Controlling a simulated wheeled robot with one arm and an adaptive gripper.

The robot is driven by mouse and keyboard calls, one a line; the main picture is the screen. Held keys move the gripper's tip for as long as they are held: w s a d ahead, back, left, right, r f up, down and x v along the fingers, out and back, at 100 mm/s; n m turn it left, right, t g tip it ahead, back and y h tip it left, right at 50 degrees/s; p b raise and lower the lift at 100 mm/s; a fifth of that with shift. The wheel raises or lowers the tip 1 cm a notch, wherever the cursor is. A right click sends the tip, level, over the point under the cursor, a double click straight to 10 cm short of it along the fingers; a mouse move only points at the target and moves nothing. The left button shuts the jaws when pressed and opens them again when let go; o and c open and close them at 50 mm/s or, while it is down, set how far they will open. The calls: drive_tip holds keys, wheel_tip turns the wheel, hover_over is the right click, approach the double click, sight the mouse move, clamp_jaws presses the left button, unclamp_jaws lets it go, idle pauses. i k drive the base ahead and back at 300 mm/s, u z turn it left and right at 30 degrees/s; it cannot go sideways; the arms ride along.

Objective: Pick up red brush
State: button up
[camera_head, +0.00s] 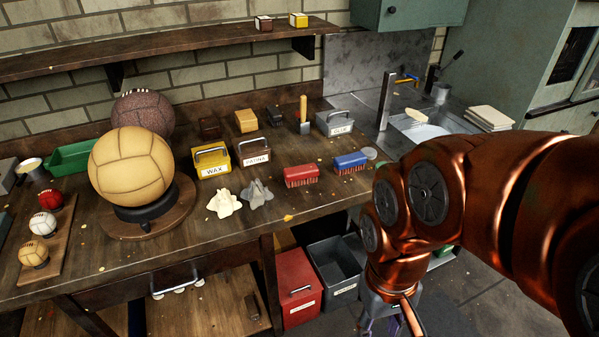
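The red brush (301,176) lies on the wooden workbench (262,213), near its front edge. Its red body is on top and its bristles point down. A blue brush (350,162) with reddish bristles lies just to its right. My gripper (385,320) is at the bottom edge of the view, below my copper-coloured arm. It is apart from the red brush, lower and to the right, in front of the bench. Its fingers are mostly cut off by the frame, so I cannot see whether they are open.
Yellow wax (213,162) and white patina (252,152) caddies stand behind-left of the brush. Crumpled cloths (224,203) lie left. A large tan ball (131,166) sits on a stand further left. A sink (425,130) is at back right. Red (297,287) and grey (338,268) bins stand below.

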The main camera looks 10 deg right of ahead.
sight(301, 175)
drive_tip(key=z, duration=1.85)
drive_tip(key=i, duration=1.8)
drive_tip(key=u, duration=2)
